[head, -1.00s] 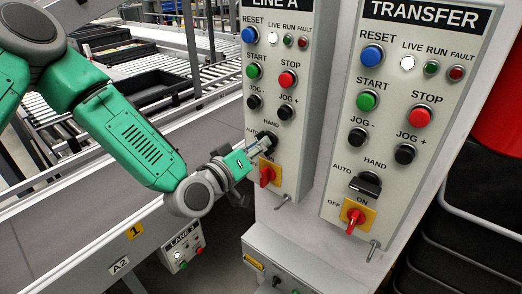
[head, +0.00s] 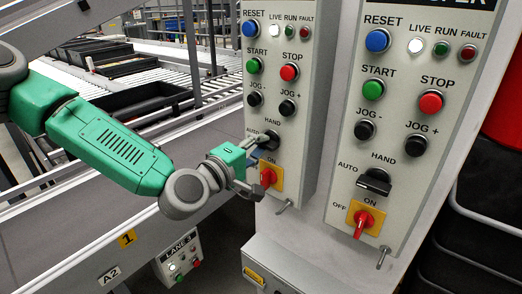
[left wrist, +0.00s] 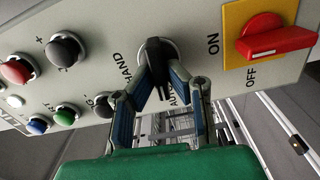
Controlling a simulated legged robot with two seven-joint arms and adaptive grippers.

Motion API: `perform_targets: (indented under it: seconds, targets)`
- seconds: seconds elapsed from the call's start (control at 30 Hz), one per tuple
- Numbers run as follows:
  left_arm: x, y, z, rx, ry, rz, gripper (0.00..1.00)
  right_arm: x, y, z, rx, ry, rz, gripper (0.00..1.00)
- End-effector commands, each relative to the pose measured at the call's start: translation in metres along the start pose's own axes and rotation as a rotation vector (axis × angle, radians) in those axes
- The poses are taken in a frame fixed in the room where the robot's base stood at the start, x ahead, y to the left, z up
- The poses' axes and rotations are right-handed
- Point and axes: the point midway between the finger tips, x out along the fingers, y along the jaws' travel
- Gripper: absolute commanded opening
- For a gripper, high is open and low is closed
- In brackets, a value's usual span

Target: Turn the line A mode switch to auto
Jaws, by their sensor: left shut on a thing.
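The line A mode switch (head: 268,141) is a black rotary knob with HAND above it and AUTO to its left. In the left wrist view its black lever (left wrist: 157,62) extends down the picture, its end close to the partly covered AUTO lettering. My left gripper (head: 256,146) reaches it from the left. In the left wrist view the two fingers of my left gripper (left wrist: 158,84) are closed on either side of the lever. In the head view the gripper partly hides the knob. My right gripper is not in view.
Just below is line A's red ON/OFF switch (head: 268,178) on a yellow plate, close to the gripper. Push buttons such as JOG - (head: 254,99) sit above. The transfer panel, with its own mode switch (head: 374,182), stands to the right. A conveyor (head: 60,230) runs behind my arm.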

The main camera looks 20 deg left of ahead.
Motion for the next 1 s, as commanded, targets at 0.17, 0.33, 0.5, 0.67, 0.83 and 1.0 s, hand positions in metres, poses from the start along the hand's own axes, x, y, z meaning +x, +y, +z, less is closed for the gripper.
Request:
perform_targets:
  seconds: [0.17, 0.33, 0.5, 0.67, 0.83, 1.0]
  targets:
    - [0.0006, -0.0023, -0.0039, -0.06, 0.011, -0.001, 0.0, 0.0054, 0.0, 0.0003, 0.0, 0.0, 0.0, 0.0]
    - [0.0007, -0.002, -0.0036, -0.086, 0.01, -0.001, 0.0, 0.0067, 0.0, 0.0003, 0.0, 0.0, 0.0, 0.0]
    - [0.0007, -0.002, -0.0036, -0.093, 0.01, -0.002, 0.0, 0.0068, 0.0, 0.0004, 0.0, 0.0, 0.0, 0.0]
    - [0.0007, -0.0022, -0.0036, -0.092, 0.01, -0.003, 0.0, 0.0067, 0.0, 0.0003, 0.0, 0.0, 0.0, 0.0]
    - [0.0006, -0.0024, -0.0033, -0.092, 0.009, -0.003, 0.31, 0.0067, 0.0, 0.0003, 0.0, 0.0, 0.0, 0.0]
    - [-0.0003, -0.0014, -0.0017, -0.091, 0.005, -0.001, 0.31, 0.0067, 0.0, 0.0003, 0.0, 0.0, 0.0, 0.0]
